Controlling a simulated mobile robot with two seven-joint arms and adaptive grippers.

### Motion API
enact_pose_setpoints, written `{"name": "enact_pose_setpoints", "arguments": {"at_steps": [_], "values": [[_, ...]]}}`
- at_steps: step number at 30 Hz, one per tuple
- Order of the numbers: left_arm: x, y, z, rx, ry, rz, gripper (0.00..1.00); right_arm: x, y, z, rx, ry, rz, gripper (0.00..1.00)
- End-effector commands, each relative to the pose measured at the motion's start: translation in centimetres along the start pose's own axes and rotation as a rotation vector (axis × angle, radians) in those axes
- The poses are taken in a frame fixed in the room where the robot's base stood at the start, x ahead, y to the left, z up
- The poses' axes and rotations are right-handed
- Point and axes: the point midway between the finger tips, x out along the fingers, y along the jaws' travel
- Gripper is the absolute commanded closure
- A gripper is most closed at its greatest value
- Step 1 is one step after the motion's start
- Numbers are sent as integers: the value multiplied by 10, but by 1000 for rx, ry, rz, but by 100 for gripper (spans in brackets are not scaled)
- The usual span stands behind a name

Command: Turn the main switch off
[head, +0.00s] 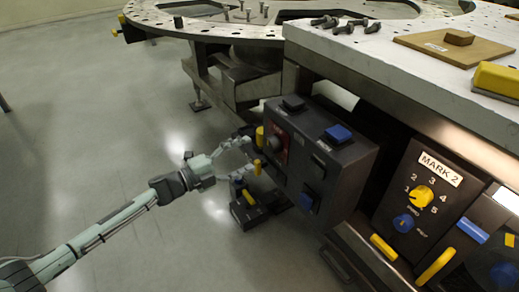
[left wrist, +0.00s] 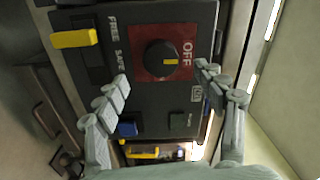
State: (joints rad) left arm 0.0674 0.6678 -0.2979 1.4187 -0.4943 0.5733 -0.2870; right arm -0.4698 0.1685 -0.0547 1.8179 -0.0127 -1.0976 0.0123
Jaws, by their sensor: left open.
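The main switch is a black round knob (left wrist: 160,58) on a red plate (left wrist: 140,72) lettered OFF, on the front of a dark control box (left wrist: 150,105). The knob's yellow mark lies on the side of the OFF lettering in the left wrist view. The knob also shows in the head view (head: 275,143), partly edge-on. My left gripper (head: 250,150) is open in front of the box. In the left wrist view its fingers (left wrist: 162,76) stand either side of the knob, slightly below it, apparently clear of it. My right gripper is not in view.
A yellow slide handle (left wrist: 75,39) marked FREE and SAFE sits beside the switch. Blue buttons (head: 338,133) are on the box. A MARK 2 panel (head: 420,195) with a yellow dial is at right. Bolts (head: 340,24) lie on the table above. The floor at left is clear.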

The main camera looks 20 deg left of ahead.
Motion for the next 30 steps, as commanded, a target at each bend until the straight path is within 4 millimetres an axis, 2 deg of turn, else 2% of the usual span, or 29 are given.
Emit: {"name": "enact_pose_setpoints", "arguments": {"at_steps": [3, 10, 26, 30], "values": [[-24, 1, 0, -1, -1, 3, 30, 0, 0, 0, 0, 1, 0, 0], [-48, 0, 0, -1, 0, 0, 30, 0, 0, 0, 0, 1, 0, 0], [-50, 0, 0, -1, 0, -1, 30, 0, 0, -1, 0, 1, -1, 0], [-49, 7, 3, -48, -55, -3, 30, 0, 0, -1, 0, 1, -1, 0]]}}
